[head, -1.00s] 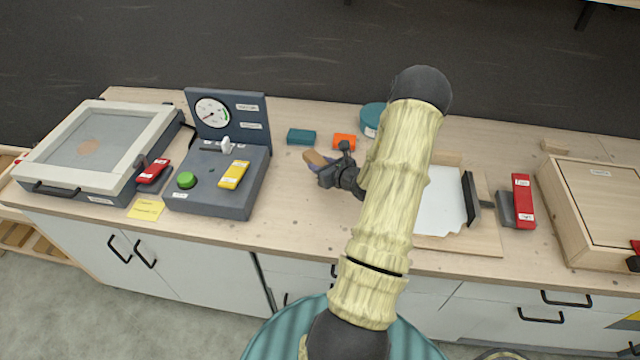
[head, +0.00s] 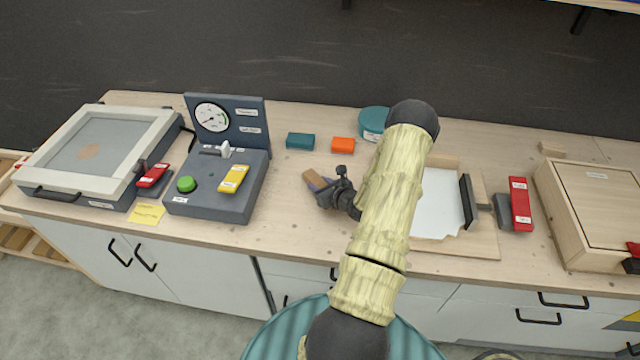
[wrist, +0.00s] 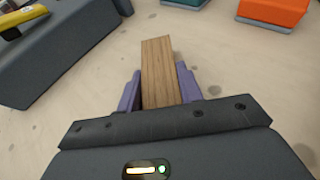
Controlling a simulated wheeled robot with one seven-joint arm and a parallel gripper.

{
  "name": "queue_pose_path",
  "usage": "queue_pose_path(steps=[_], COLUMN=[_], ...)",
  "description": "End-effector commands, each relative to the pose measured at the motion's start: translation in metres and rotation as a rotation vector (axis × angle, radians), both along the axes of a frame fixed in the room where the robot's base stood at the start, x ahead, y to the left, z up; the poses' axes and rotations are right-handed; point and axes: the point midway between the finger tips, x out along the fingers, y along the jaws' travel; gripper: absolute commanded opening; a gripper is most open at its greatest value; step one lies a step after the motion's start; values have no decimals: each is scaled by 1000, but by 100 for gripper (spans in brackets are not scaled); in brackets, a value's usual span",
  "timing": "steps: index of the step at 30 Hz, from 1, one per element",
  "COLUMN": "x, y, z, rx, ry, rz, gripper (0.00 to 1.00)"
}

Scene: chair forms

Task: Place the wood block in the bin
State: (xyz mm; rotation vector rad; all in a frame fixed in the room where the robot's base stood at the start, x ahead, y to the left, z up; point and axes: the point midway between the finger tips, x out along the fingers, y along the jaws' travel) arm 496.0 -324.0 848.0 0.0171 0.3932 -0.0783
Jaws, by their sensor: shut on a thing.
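The wood block (head: 314,179) is a brown, grained bar. My gripper (head: 322,186) is shut on it, above the middle of the workbench. In the wrist view the block (wrist: 157,62) sits between the two purple fingers of my gripper (wrist: 159,88) and sticks out past their tips. I cannot tell how high it is above the bench. No thing in view is clearly marked as the bin. A round teal container (head: 373,122) stands behind my arm, partly hidden by it.
A grey gauge console (head: 215,196) stands left of my gripper. Teal (head: 300,141) and orange (head: 343,145) blocks lie behind it. A framed screen press (head: 100,150) is at far left. A wooden tray with white sheet (head: 437,205) and a wooden box (head: 597,200) are right.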

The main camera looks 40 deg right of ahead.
Motion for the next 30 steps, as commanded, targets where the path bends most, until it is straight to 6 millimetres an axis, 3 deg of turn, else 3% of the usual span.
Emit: queue_pose_path(steps=[11,12,15,26,30], x=[0,0,0,-1,-14], y=[0,0,0,-2,-1], z=[-4,-3,-3,1,4], rx=[-1,-1,-1,-1,-1], ry=[-1,0,0,-1,1], rz=[0,0,1,-2,-3], gripper=[12,42,58,58,58])
